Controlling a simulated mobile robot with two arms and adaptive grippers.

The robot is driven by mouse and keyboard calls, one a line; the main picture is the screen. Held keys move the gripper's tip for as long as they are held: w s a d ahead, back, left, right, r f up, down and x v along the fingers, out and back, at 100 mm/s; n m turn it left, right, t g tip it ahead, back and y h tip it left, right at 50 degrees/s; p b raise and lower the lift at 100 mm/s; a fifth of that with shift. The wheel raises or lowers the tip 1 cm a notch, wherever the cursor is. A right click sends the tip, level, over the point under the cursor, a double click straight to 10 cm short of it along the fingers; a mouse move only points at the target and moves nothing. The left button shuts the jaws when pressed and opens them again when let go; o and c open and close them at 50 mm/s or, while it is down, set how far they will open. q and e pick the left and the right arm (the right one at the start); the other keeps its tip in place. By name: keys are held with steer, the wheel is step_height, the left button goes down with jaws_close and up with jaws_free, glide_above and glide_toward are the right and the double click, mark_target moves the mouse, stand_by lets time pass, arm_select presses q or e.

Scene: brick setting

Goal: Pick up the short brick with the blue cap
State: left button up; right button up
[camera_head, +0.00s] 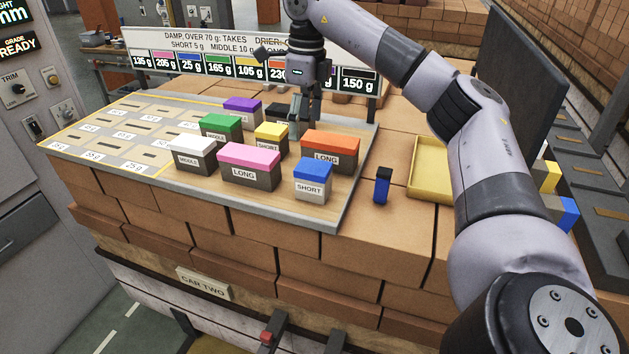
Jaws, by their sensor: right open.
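The short brick with the blue cap (312,182) stands on the front right part of the board (290,222). Its body is grey and its front label reads SHORT. My right gripper (304,122) is open, pointing down over the back of the board, behind the yellow-capped and orange-capped bricks. It is apart from the blue-capped brick, farther back. A dark brick (277,110) is beside its fingers; whether they touch cannot be told. My left gripper is not in view.
Yellow (271,137), orange (330,148), pink (249,165), white (194,154), green (221,128) and purple (242,110) capped bricks share the board. A small blue-and-black block (382,185) and a yellow tray (430,183) are right of it. A weight sign (240,60) stands behind.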

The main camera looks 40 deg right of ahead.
steer(key=s+d, duration=0.2)
steer(key=b, duration=0.3)
glide_above(315, 167)
steer(key=shift+m+g+h, duration=0.3)
step_height(315, 167, down, 6)
steer(key=shift+f, duration=0.25)
step_height(315, 167, down, 3)
steer(key=shift+f+p, duration=0.2)
steer(key=shift+p, duration=0.45)
steer(key=shift+f, duration=0.5)
steer(key=shift+f+p, duration=0.35)
steer(key=shift+p, duration=0.15)
steer(key=f, duration=0.1)
steer(key=f+p, duration=0.1)
steer(key=f, duration=0.1)
steer(key=shift+w+f+p, duration=0.25)
steer(key=shift+f+p, duration=0.1)
steer(key=shift+p, duration=0.05)
steer(key=shift+f, duration=0.4)
